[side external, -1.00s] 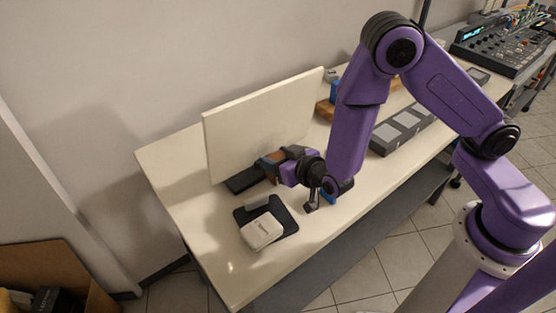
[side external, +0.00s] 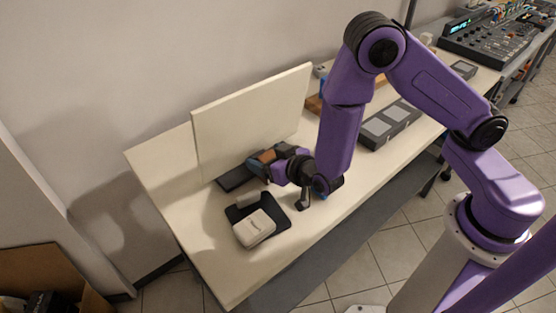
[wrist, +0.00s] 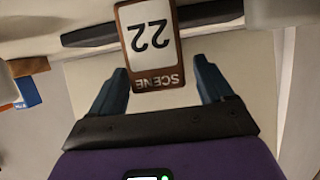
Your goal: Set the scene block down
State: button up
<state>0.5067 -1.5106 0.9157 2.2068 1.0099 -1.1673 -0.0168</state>
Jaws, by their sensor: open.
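The scene block (wrist: 148,42) is a brown-edged block with a white face marked "SCENE 22", upside down in the wrist view. In the side view, its brown top (side external: 267,155) shows at my gripper, in front of the upright cream board (side external: 250,115). My gripper (wrist: 163,72) is open, with one blue-grey finger on each side of the block's lower part. Gaps show between the block and both fingers in the wrist view. My gripper (side external: 258,164) is low over the table by the board's dark foot (side external: 232,180). What lies under the block is hidden.
A white box (side external: 254,229) rests on a black pad (side external: 279,213) just in front of my gripper. A grey tray with pale squares (side external: 390,124) lies to the right, beyond my arm. The table's left end (side external: 160,165) is clear.

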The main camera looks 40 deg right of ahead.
jog(key=v, duration=1.2)
jog(key=s+a+n+g+y, duration=0.3)
jog(key=s+a+g+y, duration=0.1)
jog(key=s+a+g, duration=0.25)
jog(key=s+d+r+n+g, duration=0.6)
jog(key=s+d+n+g, duration=0.1)
jog(key=s, duration=0.3)
jog(key=shift+d+r, duration=0.3)
jog(key=shift+d, duration=0.55)
jog(key=d+r+n+h, duration=0.1)
jog(key=d, duration=0.2)
jog(key=d+r+h, duration=0.1)
jog(key=d, duration=0.2)
jog(key=s+d+r+n+h, duration=0.1)
jog(key=d, duration=0.2)
jog(key=shift+d+n+h, duration=0.3)
jog(key=shift+f, duration=0.1)
